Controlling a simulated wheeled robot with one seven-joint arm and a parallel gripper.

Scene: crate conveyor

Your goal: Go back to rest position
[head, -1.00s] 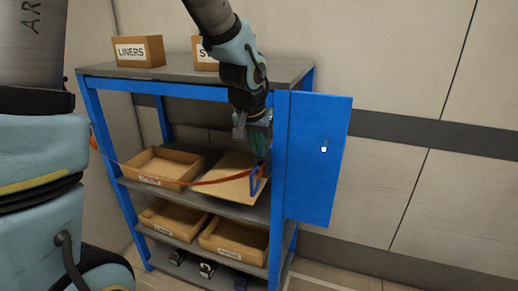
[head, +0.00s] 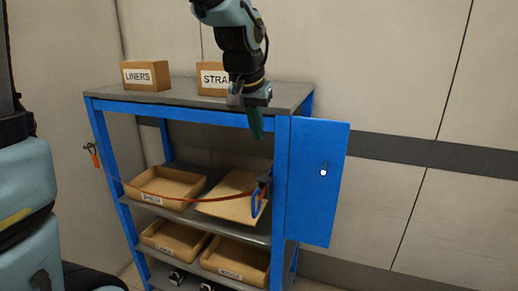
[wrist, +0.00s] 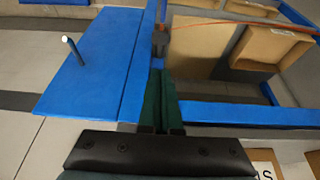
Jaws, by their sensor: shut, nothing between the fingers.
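My gripper (head: 256,124) is shut and empty, with its fingers pointing down in front of the upper right part of the blue shelf unit (head: 282,170). In the wrist view its two green fingers (wrist: 161,102) lie together at the middle, near the blue right post and top rail. An orange-red strap (head: 180,197) runs across the middle shelf from the left post to a blue clip (head: 256,198) at the right post. The strap also shows at the top right of the wrist view (wrist: 245,24).
The blue door (head: 315,200) stands open to the right, with a handle sticking out. Boxes marked LINERS (head: 145,75) and STRA... (head: 212,78) stand on top. A tray (head: 165,188), a tilted tray (head: 232,195) and lower trays (head: 172,240) sit on the shelves. Wall space at right is clear.

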